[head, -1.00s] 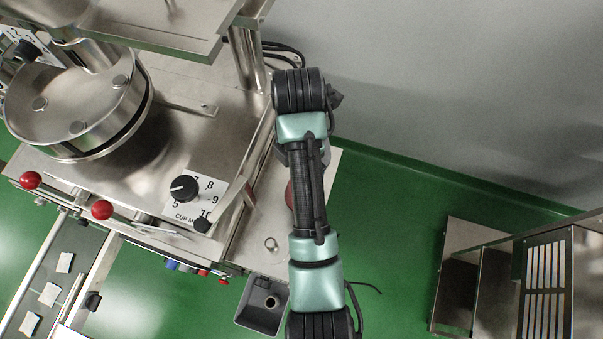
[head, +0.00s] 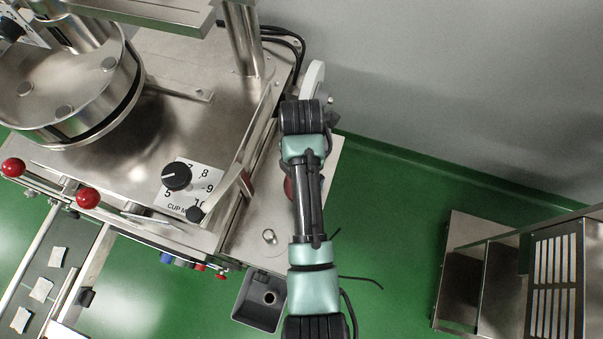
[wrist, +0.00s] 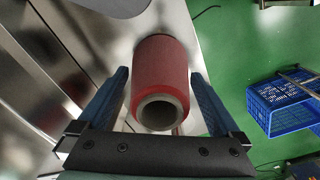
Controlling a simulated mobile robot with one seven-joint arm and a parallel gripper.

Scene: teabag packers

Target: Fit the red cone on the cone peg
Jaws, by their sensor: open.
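The red cone (wrist: 160,62) is a tapered red spool with a hollow pale core, its open end facing the camera in the wrist view. It appears to stand on the metal plate (head: 250,215). In the head view only a red sliver (head: 288,188) shows beside my arm. My gripper (wrist: 160,78) is open, with one blue finger on each side of the cone and narrow gaps visible. A short metal peg (head: 268,237) stands bare on the plate's front part. I cannot tell whether it is the cone peg.
A machine with a round steel hopper (head: 70,90) and a numbered dial (head: 177,176) stands left. A dark funnel tray (head: 258,302) sits below the plate's front edge. A blue crate (wrist: 285,105) shows right in the wrist view.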

